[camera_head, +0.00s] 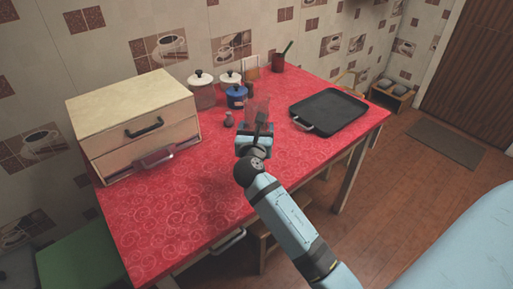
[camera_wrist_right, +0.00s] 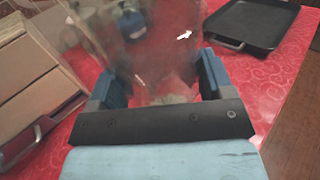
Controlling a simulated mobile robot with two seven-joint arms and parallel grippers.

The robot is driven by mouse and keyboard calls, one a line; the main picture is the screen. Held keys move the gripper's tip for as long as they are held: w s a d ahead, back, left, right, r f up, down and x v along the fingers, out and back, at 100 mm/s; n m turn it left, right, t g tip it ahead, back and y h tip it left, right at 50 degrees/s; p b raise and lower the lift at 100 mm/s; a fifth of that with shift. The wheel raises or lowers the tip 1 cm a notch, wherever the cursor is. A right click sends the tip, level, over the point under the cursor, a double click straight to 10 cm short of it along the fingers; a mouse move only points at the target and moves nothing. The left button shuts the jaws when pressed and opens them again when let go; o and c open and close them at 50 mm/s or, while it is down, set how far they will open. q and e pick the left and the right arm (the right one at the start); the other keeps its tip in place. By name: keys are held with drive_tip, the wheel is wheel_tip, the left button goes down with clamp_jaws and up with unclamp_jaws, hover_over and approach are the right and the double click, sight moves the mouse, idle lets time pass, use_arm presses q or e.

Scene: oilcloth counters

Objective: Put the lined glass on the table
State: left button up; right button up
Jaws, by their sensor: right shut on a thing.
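The lined glass (camera_head: 258,106) is see-through and stands out faintly against the red table (camera_head: 185,210). My right gripper (camera_head: 258,126) is shut on it. In the right wrist view the glass (camera_wrist_right: 150,40) fills the space between the two blue fingers of the gripper (camera_wrist_right: 160,82), and the red cloth shows through it. The glass is over the back middle of the table. I cannot tell whether its base touches the cloth. Its lines are too faint to make out. My left gripper is not in view.
A wooden drawer box (camera_head: 135,120) stands at the left. White-lidded jars (camera_head: 201,92), a blue pot (camera_head: 236,96) and a small dark shaker (camera_head: 228,119) stand close behind the glass. A black tray (camera_head: 328,110) lies to the right. The table's front left is clear.

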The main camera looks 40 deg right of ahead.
drive_tip(key=shift+f, duration=0.5)
wheel_tip(320, 180, down, 3)
drive_tip(key=shift+f+b, duration=0.15)
drive_tip(key=shift+b, duration=0.6)
drive_tip(key=shift+f, duration=0.4)
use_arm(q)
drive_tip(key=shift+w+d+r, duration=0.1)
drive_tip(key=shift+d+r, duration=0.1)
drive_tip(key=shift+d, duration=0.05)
use_arm(e)
drive_tip(key=o, duration=1.3)
drive_tip(key=shift+f, duration=0.1)
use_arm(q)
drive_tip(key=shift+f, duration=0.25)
use_arm(e)
drive_tip(key=shift+o, duration=0.2)
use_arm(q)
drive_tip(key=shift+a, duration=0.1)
